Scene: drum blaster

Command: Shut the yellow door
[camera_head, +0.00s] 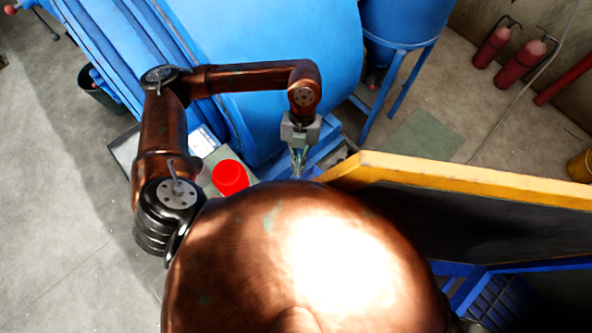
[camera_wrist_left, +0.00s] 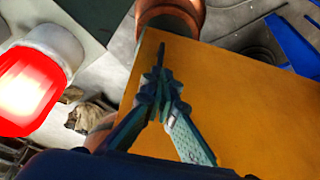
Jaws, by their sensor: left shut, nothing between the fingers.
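The yellow door (camera_head: 480,180) stands at the right of the head view. Its yellow edge runs from near the middle to the right side, and its inner face is dark. In the left wrist view, its flat yellow face (camera_wrist_left: 255,115) fills much of the right half. My left gripper (camera_head: 298,170) points down close to the door's near left end in the head view. In the left wrist view, its fingers (camera_wrist_left: 162,55) are shut and empty in front of the yellow face. I cannot tell whether they touch it. My right gripper is not in view.
A large blue machine (camera_head: 275,60) stands behind my left arm. A bright red cylinder (camera_head: 230,177) is left of the gripper. Blue legs (camera_head: 395,85) stand behind the door. Red extinguishers (camera_head: 520,60) are at the back right. Grey floor is open at the left.

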